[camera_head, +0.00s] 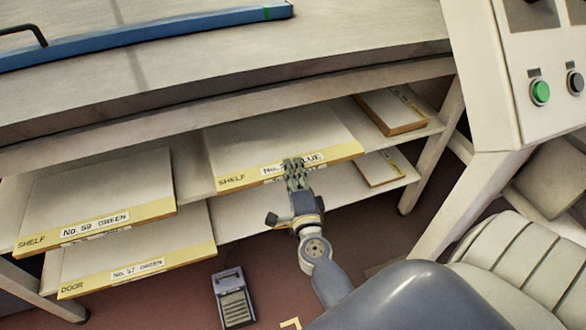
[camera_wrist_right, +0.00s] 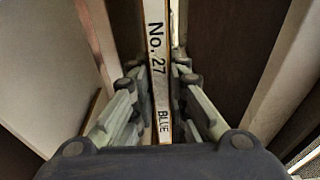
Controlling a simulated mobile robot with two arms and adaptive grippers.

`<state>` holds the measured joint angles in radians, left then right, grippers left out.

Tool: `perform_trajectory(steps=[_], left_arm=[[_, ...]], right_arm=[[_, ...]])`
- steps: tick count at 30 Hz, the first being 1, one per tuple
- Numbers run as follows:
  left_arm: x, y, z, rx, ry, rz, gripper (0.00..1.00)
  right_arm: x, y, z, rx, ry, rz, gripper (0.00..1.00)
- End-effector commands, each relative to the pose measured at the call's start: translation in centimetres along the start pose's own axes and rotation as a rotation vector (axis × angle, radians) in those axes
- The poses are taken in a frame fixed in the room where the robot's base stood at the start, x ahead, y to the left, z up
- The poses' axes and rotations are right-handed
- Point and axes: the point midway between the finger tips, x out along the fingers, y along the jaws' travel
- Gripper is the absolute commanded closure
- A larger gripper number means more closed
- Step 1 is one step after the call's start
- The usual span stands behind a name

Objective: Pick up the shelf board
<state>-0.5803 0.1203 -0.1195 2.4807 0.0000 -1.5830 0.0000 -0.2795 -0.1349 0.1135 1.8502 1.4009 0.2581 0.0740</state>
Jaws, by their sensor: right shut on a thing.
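The shelf board (camera_head: 265,138) lies flat on the upper rack level under the table. Its yellow front edge reads SHELF and a number with BLUE. In the right wrist view, the label on the board's edge (camera_wrist_right: 157,45) reads No. 27 BLUE. My right gripper (camera_head: 294,168) is shut on the middle of this front edge and covers part of the label. In the wrist view its fingers (camera_wrist_right: 160,85) sit on both sides of the edge. The board looks still resting on the rack. My left gripper is not in view.
A SHELF board No. 59 GREEN (camera_head: 100,195) and a DOOR board No. 57 GREEN (camera_head: 140,250) lie at left. Smaller boards (camera_head: 390,110) lie at right. The table edge (camera_head: 230,95) hangs above. A foot pedal (camera_head: 233,298) and a control panel (camera_head: 515,95) stand nearby.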

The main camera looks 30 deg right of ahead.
Motion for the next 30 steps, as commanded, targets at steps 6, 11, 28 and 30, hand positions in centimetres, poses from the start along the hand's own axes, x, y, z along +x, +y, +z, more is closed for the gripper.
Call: perform_trajectory(steps=[6, 11, 28, 30], left_arm=[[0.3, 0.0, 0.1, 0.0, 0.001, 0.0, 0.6], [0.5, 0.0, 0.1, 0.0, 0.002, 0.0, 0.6], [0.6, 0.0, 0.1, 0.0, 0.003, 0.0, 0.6], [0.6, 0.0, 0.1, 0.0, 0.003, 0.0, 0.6]], right_arm=[[-4.5, -0.3, 0.0, 0.0, 0.001, 0.001, 1.0], [-8.1, -0.5, 0.1, -0.002, -0.001, 0.002, 1.0], [-14.7, -1.4, 0.2, 0.0, 0.001, -0.003, 1.0], [-14.8, -1.4, 0.2, 0.0, 0.001, -0.003, 1.0]])
